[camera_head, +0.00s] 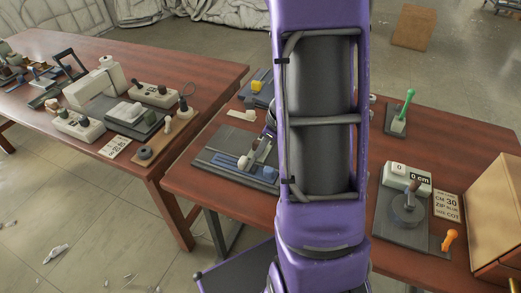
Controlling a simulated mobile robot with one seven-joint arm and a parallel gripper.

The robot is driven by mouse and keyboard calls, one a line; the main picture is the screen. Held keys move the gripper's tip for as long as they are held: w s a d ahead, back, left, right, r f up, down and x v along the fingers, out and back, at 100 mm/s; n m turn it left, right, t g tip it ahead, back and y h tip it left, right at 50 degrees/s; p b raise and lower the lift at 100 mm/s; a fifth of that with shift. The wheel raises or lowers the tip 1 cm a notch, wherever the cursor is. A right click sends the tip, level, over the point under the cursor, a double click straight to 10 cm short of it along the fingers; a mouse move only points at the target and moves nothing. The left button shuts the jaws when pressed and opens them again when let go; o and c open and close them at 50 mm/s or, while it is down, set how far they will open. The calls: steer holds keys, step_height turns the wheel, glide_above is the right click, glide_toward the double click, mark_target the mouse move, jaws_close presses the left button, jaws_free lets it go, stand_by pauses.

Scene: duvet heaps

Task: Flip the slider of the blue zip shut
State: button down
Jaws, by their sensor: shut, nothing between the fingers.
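My gripper (257,155) shows in part beside my purple arm, low over the board between the knob and the blue piece. It looks shut and empty. Whether it touches anything cannot be told. My arm hides the board's right end.
To the right stand a counter box (401,176), a sign card (447,206), an orange peg (449,239), a green-handled tool (404,105) and a wooden box (500,215). The left table (205,68) holds several devices.

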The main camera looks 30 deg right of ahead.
mark_target(249, 167)
steer(key=b+x, duration=0.1)
steer(key=x, duration=0.6)
steer(key=shift+b, duration=0.35)
steer(key=w+a+p, duration=0.1)
steer(key=w+a, duration=0.1)
steer(key=w+a+p, duration=0.1)
steer(key=w+a, duration=0.1)
steer(key=w, duration=0.1)
steer(key=w+a+p, duration=0.2)
steer(key=shift+w+r, duration=0.15)
steer(key=shift+w, duration=0.2)
steer(key=shift+w+a, duration=0.25)
steer(key=shift+w, duration=0.15)
